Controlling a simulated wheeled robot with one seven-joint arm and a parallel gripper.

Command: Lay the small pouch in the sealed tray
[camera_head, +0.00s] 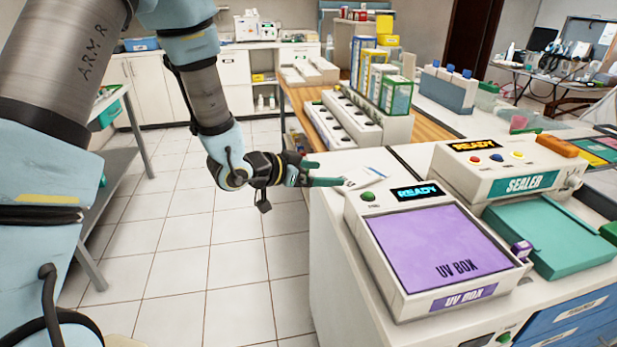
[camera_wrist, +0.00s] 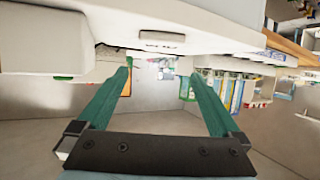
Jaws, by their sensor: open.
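A flat white packet (camera_head: 364,180), possibly the small pouch, lies on the white counter behind the UV box. My gripper (camera_head: 328,172) reaches over the counter's left edge just left of this packet. In the wrist view its two teal fingers (camera_wrist: 158,72) are wide apart with nothing between them. I cannot tell whether the fingers touch the packet. No tray is clearly marked as sealed; a flat teal case (camera_head: 550,236) lies in front of the sealer (camera_head: 515,170).
The UV box (camera_head: 425,250) with a purple lid stands close in front of my gripper. A small purple-and-white box (camera_head: 521,251) sits at its right edge. White racks (camera_head: 350,122) with upright boxes stand behind on a wooden bench. Open tiled floor (camera_head: 215,270) lies left.

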